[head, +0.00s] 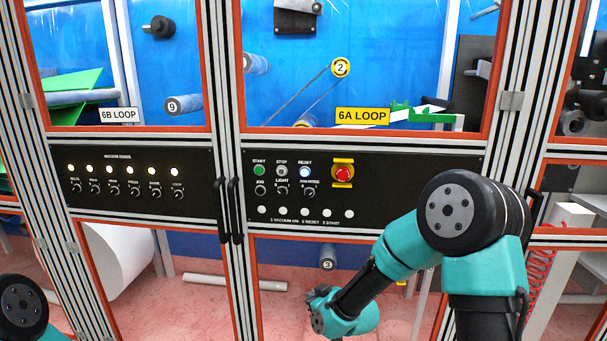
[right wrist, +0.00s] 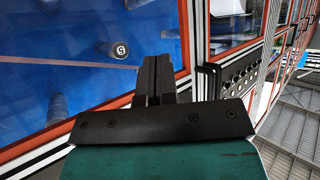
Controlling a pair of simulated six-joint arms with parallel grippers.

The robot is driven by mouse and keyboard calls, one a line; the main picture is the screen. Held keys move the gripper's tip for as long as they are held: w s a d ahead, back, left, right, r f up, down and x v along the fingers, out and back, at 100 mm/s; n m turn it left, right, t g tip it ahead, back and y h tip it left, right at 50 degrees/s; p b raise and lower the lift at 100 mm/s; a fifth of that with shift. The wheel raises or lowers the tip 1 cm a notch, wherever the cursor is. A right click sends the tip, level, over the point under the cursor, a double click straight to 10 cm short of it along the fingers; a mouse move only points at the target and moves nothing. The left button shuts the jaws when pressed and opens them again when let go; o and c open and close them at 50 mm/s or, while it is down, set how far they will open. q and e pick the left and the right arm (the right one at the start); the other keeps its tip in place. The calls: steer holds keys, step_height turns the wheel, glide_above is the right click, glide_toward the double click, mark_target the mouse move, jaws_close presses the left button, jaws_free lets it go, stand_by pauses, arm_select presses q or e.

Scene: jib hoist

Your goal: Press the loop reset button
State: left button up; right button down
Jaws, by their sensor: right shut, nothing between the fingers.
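The RESET button (head: 305,171) glows pale blue-white on the black control panel (head: 400,183) under the 6A LOOP sign. A green START button (head: 259,171) and a STOP button (head: 282,171) are to its left. My right gripper (head: 318,294) is low in front of the machine, below the panel and apart from the button. In the right wrist view its black fingers (right wrist: 158,78) are shut and empty, against a blue window and an orange-edged frame. I cannot pick out the RESET button in that view. My left gripper is out of view.
A red emergency stop (head: 343,173) on yellow is right of RESET. Several knobs (head: 305,191) sit below the buttons. Black door handles (head: 230,210) stand out left of the panel. The left panel (head: 130,180) has several lit lamps. Space before the RESET button looks clear.

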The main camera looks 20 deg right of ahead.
mark_target(305, 173)
step_height(305, 173, up, 33)
steer(key=w+a+n+t+y, duration=0.2)
steer(key=n+t, duration=0.3)
steer(key=t, duration=0.3)
steer(key=shift+w+a+y, duration=0.35)
steer(key=shift+a+y, duration=0.05)
steer(key=shift+y, duration=0.3)
steer(key=shift+f, duration=0.1)
steer(key=shift+w+d, duration=0.55)
steer(key=shift+w, duration=0.8)
steer(key=shift+w+d, duration=0.5)
steer(key=shift+w, duration=0.9)
steer(key=shift+w+d, duration=0.55)
steer(key=shift+w, duration=0.8)
steer(key=shift+w+d, duration=0.3)
steer(key=shift+w, duration=0.5)
steer(key=shift+s+a, duration=0.3)
steer(key=shift+s, duration=0.5)
steer(key=shift+s, duration=0.1)
